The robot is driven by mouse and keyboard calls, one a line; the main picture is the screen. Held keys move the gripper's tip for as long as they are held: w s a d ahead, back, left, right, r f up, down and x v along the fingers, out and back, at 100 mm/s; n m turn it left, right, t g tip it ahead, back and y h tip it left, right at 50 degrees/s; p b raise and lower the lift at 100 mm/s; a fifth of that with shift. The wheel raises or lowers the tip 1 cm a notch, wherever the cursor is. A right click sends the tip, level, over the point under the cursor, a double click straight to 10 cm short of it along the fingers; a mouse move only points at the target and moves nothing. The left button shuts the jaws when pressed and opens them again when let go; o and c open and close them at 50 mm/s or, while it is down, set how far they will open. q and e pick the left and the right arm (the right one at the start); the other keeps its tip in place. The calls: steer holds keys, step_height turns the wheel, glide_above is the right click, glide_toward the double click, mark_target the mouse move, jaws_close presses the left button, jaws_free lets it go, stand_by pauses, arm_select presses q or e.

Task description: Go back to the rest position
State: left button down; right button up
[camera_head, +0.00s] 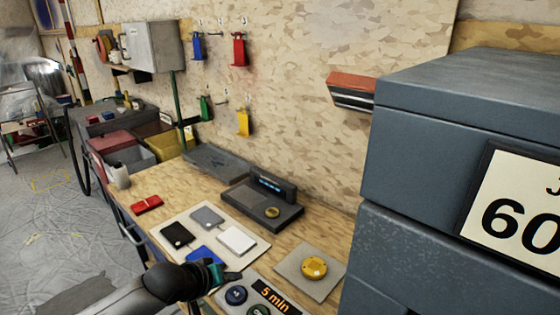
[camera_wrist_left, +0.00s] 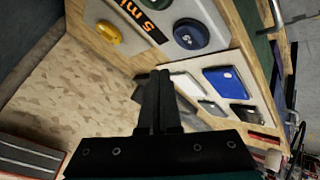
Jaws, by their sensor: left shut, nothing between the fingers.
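My left gripper (camera_head: 229,274) is in the lower middle of the head view, above the near part of the wooden workbench (camera_head: 136,184). In the left wrist view its two fingers (camera_wrist_left: 160,78) are closed together with nothing between them. The gripper is beside a white board (camera_head: 190,214) that bears several flat cases, and it partly hides the blue case (camera_head: 205,256). A panel with round buttons and a "5 min" display (camera_head: 273,295) is just in front of it. My right gripper is in neither view.
A large grey cabinet (camera_head: 445,125) stands close on the right. A dark device (camera_head: 262,203), a yellow button on a plate (camera_head: 314,267) and a red object (camera_head: 147,204) are on the bench. Colored tags hang on the chipboard wall (camera_head: 290,60). Open floor (camera_head: 45,235) is on the left.

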arm_select(q)
steer(key=s+d+f+m+g, duration=0.2)
steer(key=s+d+m, duration=0.3)
steer(key=s, duration=0.8)
steer(key=s+a+g+y, duration=0.1)
steer(key=s+a+y, duration=0.1)
steer(key=s+a, duration=0.35)
steer(key=s+a+g+y, duration=0.2)
steer(key=s, duration=0.7)
step_height(320, 180, down, 25)
steer(key=s+b, duration=0.2)
steer(key=s, duration=0.1)
steer(key=s+a+f+g+b, duration=0.1)
steer(key=s+a+f+g, duration=0.1)
steer(key=s+f, duration=1.2)
steer(key=shift+s+m, duration=0.3)
steer(key=shift+m, duration=0.1)
steer(key=shift+a+f, duration=0.1)
steer(key=shift+a, duration=0.05)
